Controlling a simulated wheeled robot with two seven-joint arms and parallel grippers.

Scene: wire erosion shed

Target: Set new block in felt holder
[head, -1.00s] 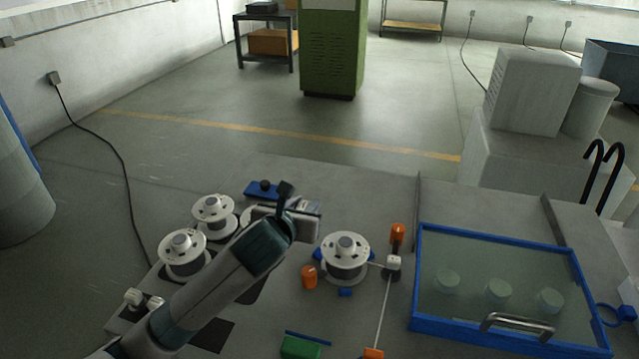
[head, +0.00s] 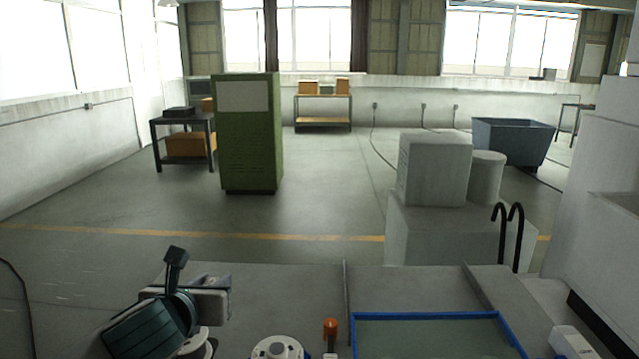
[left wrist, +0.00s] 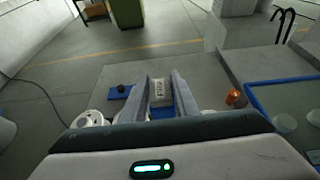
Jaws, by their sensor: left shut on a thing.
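My left gripper (head: 214,290) is at the lower left of the head view, above the bench. In the left wrist view its two grey fingers (left wrist: 162,97) are shut on a small pale block (left wrist: 160,87) with dark marks on its face. A blue patch (left wrist: 160,105) shows just below the block between the fingers; I cannot tell whether it belongs to the block or to something behind it. I cannot make out the felt holder for certain. My right gripper is not in view.
A blue piece with a dark knob (left wrist: 120,90) lies left of the fingers. White spools (head: 279,348) and an orange-topped post (head: 330,328) stand on the bench. A blue-framed tank (head: 432,316) is at the right. The far bench (head: 265,280) is bare.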

